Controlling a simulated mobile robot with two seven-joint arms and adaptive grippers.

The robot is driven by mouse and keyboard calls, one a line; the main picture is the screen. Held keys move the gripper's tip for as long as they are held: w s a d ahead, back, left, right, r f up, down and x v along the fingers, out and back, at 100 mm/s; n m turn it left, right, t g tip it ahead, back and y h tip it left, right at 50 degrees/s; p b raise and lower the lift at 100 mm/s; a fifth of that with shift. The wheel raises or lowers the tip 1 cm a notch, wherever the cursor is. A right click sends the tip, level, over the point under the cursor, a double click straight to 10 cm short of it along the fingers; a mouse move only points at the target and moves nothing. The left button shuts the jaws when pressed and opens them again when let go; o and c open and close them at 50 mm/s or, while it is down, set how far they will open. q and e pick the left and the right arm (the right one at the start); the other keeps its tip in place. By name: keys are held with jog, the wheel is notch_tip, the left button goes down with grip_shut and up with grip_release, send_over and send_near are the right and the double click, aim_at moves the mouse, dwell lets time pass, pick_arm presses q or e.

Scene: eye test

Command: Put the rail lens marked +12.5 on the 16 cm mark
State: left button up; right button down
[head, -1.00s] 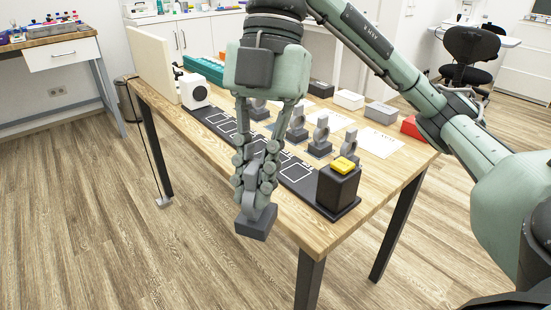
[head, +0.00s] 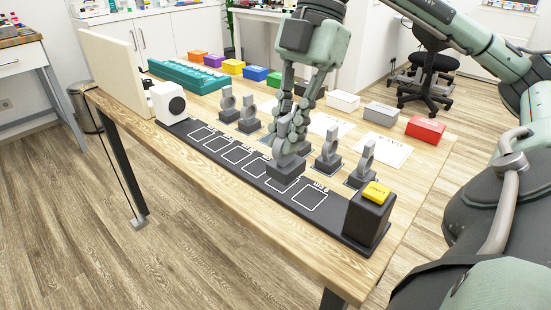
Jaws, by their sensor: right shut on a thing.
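My right gripper (head: 289,143) is shut on a rail lens. The lens's dark grey base (head: 286,170) shows below the fingers; its ring and marking are hidden. The base is over the black rail board (head: 231,166), between the outlined squares left of it and the last square before the yellow-topped block. I cannot tell whether it touches the board. Other grey rail lenses stand behind the board: two at the left (head: 228,99) (head: 248,112) and two at the right (head: 328,153) (head: 364,163). Their markings and the cm labels are too small to read. My left gripper is not in view.
A dark block with a yellow top (head: 368,217) stands at the board's right end, a white box with a black disc (head: 168,101) at its left end. A cream panel (head: 110,67) stands upright beyond. A teal rack (head: 186,76) and coloured boxes, including a red one (head: 425,129), line the back.

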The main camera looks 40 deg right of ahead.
jog(key=w+d+f, duration=0.2)
jog(key=f, duration=0.1)
jog(key=w+d+f, duration=0.2)
jog(key=f, duration=0.1)
jog(key=w+d+f, duration=0.2)
jog(key=shift+w+f+b, duration=0.25)
jog(key=shift+f+b, duration=0.05)
jog(key=shift+f, duration=0.45)
jog(key=c, duration=1.6)
grip_release()
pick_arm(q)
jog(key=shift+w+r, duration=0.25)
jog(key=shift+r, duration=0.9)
